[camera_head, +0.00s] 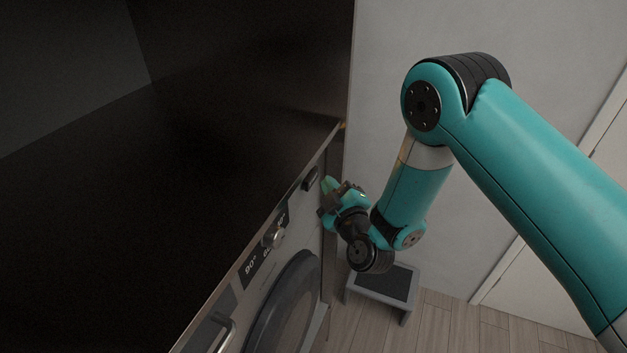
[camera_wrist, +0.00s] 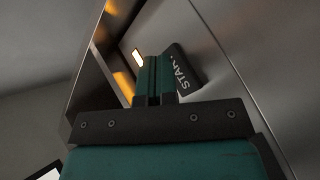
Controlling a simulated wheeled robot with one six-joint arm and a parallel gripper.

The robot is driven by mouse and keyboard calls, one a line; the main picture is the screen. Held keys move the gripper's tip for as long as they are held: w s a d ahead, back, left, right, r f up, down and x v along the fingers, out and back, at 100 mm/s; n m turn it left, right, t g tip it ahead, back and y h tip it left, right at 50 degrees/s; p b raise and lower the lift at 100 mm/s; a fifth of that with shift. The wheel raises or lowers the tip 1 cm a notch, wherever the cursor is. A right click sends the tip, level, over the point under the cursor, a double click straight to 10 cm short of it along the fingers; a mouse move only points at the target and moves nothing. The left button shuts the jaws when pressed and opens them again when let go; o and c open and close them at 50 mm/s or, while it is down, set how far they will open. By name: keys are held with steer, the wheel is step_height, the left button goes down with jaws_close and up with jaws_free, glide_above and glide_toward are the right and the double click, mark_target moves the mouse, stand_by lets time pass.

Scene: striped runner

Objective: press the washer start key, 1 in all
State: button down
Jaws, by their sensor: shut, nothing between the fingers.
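The washer (camera_head: 232,290) stands at the left in the head view, its front facing right. Its start key (camera_wrist: 184,72) is a dark block lettered "STAR", with the last letter hidden, on the metal front in the wrist view. A dark block high on the front in the head view (camera_head: 311,178) looks like the same key. My gripper (camera_head: 328,185) is beside the front near that block. Its teal fingers (camera_wrist: 154,64) are shut and empty. They overlap the key's left part in the wrist view; I cannot tell whether they touch it.
A small lit light (camera_wrist: 137,57) is left of the key. A knob (camera_head: 274,237) and the round door (camera_head: 285,308) are further along the front. A grey step stool (camera_head: 382,285) stands on the floor below my arm. A pale wall (camera_head: 376,60) is behind.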

steer(key=shift+f, duration=0.1)
steer(key=d+b, duration=0.1)
steer(key=b, duration=0.1)
steer(key=s+d+b, duration=0.1)
steer(key=d+b, duration=0.1)
steer(key=s+d+b, duration=0.1)
steer(key=b, duration=0.1)
steer(key=shift+d, duration=0.35)
stand_by(0.5)
